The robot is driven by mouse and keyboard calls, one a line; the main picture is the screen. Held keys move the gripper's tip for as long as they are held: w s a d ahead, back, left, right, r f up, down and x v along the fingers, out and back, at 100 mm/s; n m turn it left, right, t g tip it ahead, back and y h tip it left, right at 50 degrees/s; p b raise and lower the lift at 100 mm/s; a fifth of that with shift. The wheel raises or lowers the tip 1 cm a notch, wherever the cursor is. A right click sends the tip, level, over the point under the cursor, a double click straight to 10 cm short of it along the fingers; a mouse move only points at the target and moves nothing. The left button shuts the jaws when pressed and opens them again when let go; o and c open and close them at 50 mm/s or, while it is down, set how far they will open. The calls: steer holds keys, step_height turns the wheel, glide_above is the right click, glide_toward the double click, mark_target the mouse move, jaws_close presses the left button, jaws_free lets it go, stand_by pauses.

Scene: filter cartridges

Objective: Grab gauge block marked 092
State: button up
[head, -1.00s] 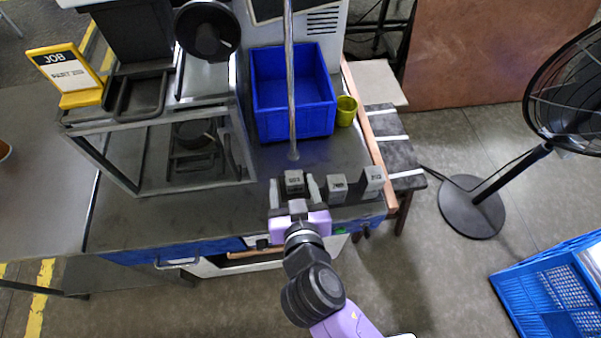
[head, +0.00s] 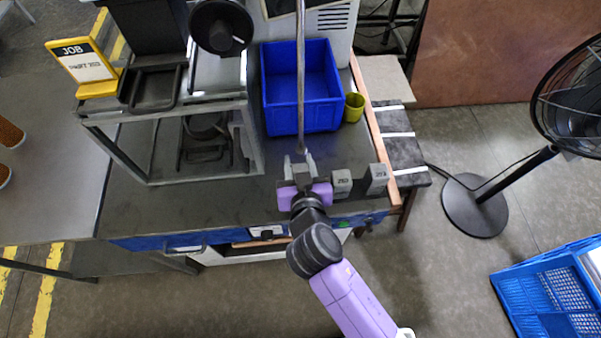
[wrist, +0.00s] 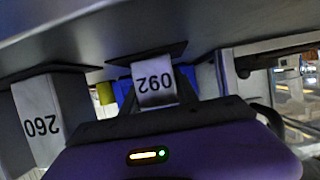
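The gauge block marked 092 (wrist: 156,85) is a small pale grey block with dark digits. I see no clear gap under the block. A similar block, marked 260 (wrist: 40,122), stands beside it and also shows in the head view (head: 342,181).
Another numbered block (head: 378,177) stands at the right end of the row. Behind are a blue bin (head: 300,115), a yellow cup (head: 354,107) and a thin upright metal post (head: 300,80). A metal frame (head: 170,180) stands left. The bench middle is mostly clear.

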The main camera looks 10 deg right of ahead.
jaws_close()
steer(key=shift+r, duration=0.1)
